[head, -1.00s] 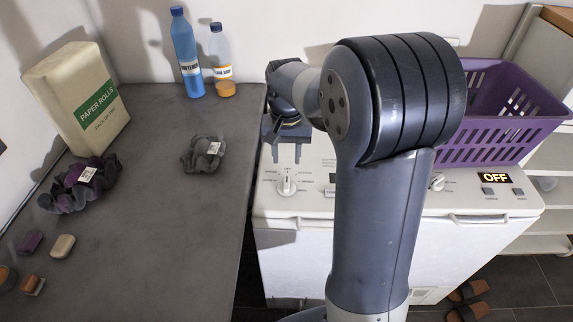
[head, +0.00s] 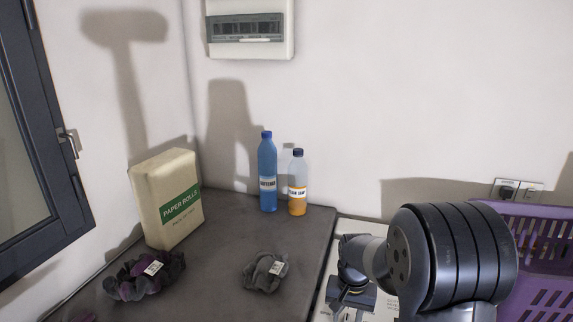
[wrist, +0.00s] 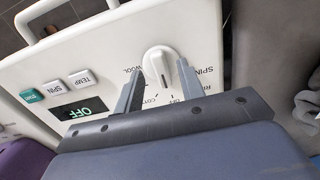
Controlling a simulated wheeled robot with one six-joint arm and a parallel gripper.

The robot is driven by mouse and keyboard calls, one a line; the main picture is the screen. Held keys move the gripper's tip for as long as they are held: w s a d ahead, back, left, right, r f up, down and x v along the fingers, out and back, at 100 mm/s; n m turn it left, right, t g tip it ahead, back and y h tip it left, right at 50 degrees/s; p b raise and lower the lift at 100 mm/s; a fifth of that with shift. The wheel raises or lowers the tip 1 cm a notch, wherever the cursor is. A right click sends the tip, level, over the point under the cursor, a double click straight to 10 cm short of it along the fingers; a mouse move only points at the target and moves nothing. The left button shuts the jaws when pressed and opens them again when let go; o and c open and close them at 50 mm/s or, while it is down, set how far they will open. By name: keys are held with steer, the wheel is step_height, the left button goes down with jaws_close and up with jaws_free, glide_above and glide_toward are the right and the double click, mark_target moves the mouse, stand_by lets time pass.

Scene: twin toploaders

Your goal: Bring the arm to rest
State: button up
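My gripper (head: 352,312) hangs low in the head view, over the white top-loader by the right edge of the grey counter. Its fingertips are cut off or hard to see there. In the wrist view my gripper (wrist: 159,67) is open, its two fingers apart with nothing held. A white dial (wrist: 161,68) on the white control panel (wrist: 90,45) shows between the fingertips; whether they touch it I cannot tell. The panel's display (wrist: 78,112) reads OFF, seen upside down.
The grey counter (head: 215,285) holds a paper rolls pack (head: 168,200), a blue bottle (head: 268,180), an orange soap bottle (head: 297,190) and dark cloth bundles (head: 265,272). A purple basket (head: 540,235) stands at the right. A fuse box (head: 250,28) hangs above.

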step_height(320, 180, down, 2)
steer(key=shift+f, duration=0.1)
stand_by(0.5)
